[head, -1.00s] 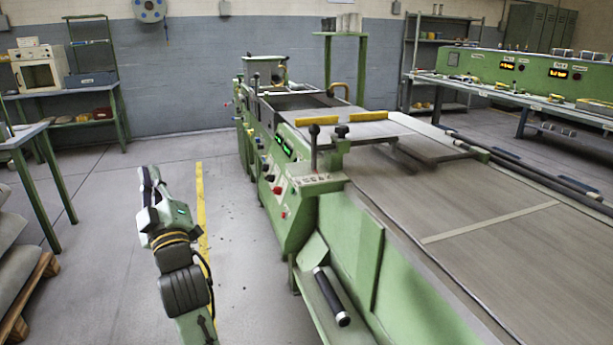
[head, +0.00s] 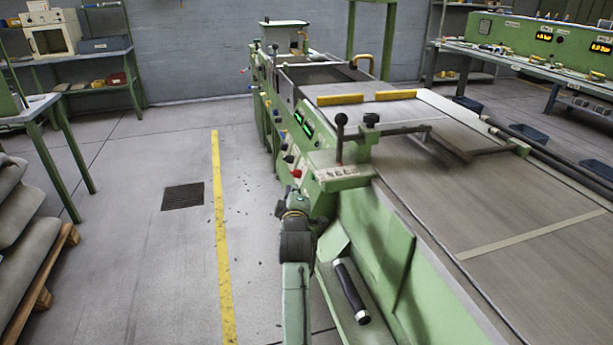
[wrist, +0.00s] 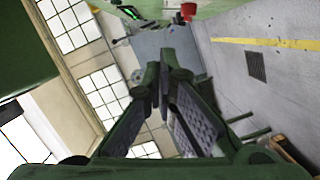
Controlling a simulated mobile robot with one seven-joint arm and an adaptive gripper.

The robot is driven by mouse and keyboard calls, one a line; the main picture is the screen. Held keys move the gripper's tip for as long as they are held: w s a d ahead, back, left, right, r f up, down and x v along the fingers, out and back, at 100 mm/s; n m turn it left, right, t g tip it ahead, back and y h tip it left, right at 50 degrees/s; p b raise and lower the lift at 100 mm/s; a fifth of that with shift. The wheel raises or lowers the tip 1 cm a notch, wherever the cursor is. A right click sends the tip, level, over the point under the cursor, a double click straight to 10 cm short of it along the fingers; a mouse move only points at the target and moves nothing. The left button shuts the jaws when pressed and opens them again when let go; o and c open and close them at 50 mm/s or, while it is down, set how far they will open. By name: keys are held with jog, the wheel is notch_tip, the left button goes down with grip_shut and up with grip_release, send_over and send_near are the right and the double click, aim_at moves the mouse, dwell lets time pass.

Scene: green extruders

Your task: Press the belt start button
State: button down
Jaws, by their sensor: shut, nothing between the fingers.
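The green extruder's side panel (head: 322,168) faces left in the head view and carries two lit green displays (head: 303,124) and several knobs and buttons. A red button (head: 296,173) sits low on the panel; a red one also shows at the top of the wrist view (wrist: 188,11). I cannot tell which control is the belt start button. My gripper (head: 294,193) is beside the panel, just below the red button in the head view; its fingertips are hard to make out there. In the wrist view its fingers (wrist: 163,76) meet at the tips, empty.
The conveyor belt (head: 470,215) fills the right side. A black-handled cylinder (head: 351,292) lies on a low ledge near my arm. The floor left of the yellow line (head: 220,240) is open, with a drain grate (head: 183,196). Sacks on a pallet (head: 35,235) stand far left.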

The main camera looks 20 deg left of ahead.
jog(key=w+f+p, duration=0.2)
jog(key=w+p, duration=0.1)
jog(key=w, duration=0.8)
jog(key=shift+w+a+f+p, duration=0.2)
jog(key=shift+w+a+p, duration=0.05)
jog(key=shift+p, duration=0.15)
